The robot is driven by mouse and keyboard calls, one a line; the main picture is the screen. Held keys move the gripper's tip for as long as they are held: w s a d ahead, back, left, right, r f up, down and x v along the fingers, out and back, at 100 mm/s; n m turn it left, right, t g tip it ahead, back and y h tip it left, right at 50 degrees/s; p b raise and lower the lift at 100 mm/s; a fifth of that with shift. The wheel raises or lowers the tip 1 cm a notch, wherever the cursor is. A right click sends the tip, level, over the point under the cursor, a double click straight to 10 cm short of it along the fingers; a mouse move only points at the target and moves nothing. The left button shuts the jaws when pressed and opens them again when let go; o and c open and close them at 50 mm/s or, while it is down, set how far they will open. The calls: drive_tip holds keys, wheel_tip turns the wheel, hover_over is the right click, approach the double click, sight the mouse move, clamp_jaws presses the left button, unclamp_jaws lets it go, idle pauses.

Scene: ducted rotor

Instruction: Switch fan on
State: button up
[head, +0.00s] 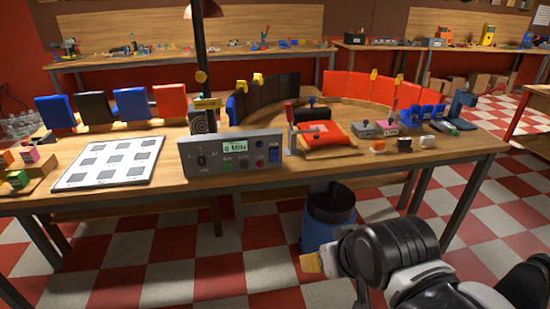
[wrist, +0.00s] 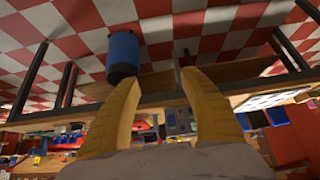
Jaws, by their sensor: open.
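A grey control box (head: 232,152) stands at the front edge of the wooden table. It has a small lit display (head: 235,146), a dial (head: 201,160) on its left and several coloured buttons, including green and red ones. Behind it is a small panel with a round ringed face (head: 199,121), possibly the fan; I cannot tell whether it turns. My gripper (wrist: 158,78) is open, its two yellow fingers apart with nothing between them. In the head view its yellow fingertip (head: 311,263) is low in front of the table, below and right of the control box, apart from it.
A blue bin (head: 329,215) stands on the checkered floor beside my gripper. A black post rises behind the box.

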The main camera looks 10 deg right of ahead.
clamp_jaws()
idle(1.2)
